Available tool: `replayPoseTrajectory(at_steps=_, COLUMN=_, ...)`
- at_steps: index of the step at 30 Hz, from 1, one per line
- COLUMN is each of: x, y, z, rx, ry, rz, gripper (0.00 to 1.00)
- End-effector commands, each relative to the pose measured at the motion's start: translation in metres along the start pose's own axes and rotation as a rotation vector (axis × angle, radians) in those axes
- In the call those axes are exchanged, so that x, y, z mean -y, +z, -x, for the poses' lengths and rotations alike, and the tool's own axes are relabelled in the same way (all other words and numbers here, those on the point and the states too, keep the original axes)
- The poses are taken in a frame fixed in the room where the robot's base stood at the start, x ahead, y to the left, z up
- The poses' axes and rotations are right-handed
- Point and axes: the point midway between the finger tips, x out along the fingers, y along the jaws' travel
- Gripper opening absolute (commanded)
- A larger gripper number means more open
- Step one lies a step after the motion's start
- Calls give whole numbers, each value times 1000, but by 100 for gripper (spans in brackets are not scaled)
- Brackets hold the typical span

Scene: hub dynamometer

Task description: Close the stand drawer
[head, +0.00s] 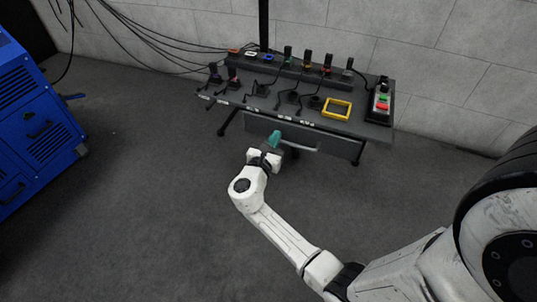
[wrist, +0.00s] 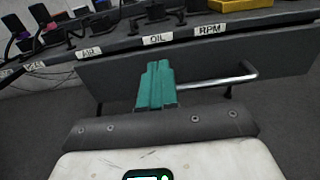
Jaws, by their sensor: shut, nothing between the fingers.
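The stand drawer shows as a dark grey front panel (head: 340,146) under the tabletop of the stand, and in the wrist view (wrist: 290,66). A metal bar handle (wrist: 222,81) runs across it; it also shows in the head view (head: 303,149). My gripper (head: 276,135) has teal fingers, pressed together and empty. In the wrist view the fingers (wrist: 157,66) point at the panel and cover the left part of the handle. I cannot tell whether they touch the panel or handle. No drawer interior shows, so how far it stands out is unclear.
The stand's tabletop (head: 232,102) holds several plugs and cables, a yellow frame (head: 337,109) and a button box (head: 380,100). Its edge bears labels, close above my fingers. A blue cabinet (head: 35,125) stands at the left. The floor between is clear.

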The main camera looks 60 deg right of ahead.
Motion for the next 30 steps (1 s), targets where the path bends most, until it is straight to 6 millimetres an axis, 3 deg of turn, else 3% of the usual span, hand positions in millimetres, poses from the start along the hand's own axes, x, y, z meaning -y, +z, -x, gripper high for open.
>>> replayPoseTrajectory(at_steps=7, x=0, y=-2, z=-34, rx=0, ry=-3, rz=0, gripper=0)
replayPoseTrajectory(at_steps=23, x=0, y=0, z=-44, rx=-1, ry=-1, rz=1, gripper=0)
replayPoseTrajectory(at_steps=30, x=0, y=0, z=-70, rx=-1, ry=-1, rz=0, gripper=0)
